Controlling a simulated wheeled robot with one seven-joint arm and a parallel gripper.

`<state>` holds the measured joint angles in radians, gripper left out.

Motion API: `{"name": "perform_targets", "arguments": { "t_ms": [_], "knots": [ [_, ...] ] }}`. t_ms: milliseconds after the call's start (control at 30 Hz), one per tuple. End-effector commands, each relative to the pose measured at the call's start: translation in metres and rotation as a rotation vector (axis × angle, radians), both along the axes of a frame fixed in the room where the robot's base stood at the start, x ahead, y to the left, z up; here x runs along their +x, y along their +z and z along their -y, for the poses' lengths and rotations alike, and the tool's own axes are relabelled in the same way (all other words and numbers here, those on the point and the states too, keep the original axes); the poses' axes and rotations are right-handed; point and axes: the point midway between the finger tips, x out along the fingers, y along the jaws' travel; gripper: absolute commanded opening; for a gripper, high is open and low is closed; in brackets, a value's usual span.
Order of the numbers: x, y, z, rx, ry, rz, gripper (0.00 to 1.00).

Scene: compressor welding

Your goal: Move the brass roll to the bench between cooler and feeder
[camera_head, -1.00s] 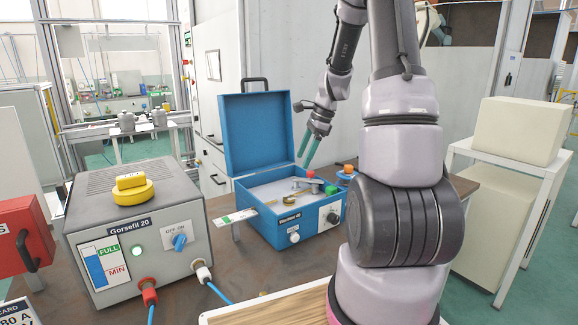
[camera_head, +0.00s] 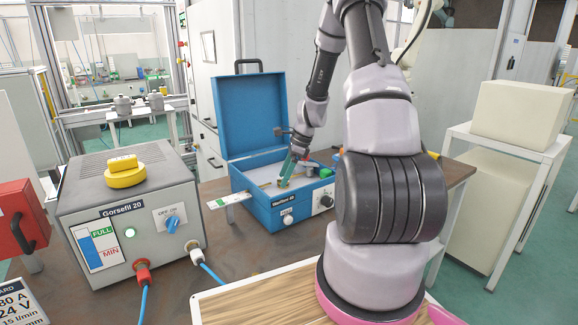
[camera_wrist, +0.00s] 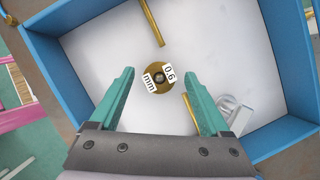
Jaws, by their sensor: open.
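The brass roll (camera_wrist: 157,78), a small disc with a dark centre and a "0.6 mm" label, lies on the pale floor of the open blue feeder box (camera_head: 268,218). My gripper (camera_wrist: 158,72) is open above the roll, its green fingers on either side, apart from it in the wrist view. In the head view my gripper (camera_head: 285,178) reaches down into the box and the roll cannot be made out.
Brass rods (camera_wrist: 154,22) lie in the box near the roll, with a grey fitting (camera_wrist: 232,115) beside them. The box's raised lid (camera_head: 250,115) stands behind the gripper. A small card (camera_head: 230,200) juts from the feeder's left side toward the cooler. Blue cables run in front of the cooler.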

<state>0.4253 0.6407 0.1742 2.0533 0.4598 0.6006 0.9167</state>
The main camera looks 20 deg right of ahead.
Motion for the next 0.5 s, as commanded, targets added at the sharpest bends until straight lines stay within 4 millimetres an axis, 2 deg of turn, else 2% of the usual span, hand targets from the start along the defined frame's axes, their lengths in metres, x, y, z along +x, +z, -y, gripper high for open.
{"name": "perform_targets", "arguments": {
  "t_ms": [367, 400, 467, 500],
  "knots": [
    [0.001, -0.0063, -0.0026, 0.0, 0.001, 0.001, 0.81],
    [0.001, -0.0062, -0.0025, 0.0, 0.001, 0.001, 0.73],
    [0.001, -0.0062, -0.0025, 0.0, 0.001, 0.001, 0.5],
    [0.001, -0.0062, -0.0025, 0.0, 0.001, 0.001, 0.35]
  ]
}}
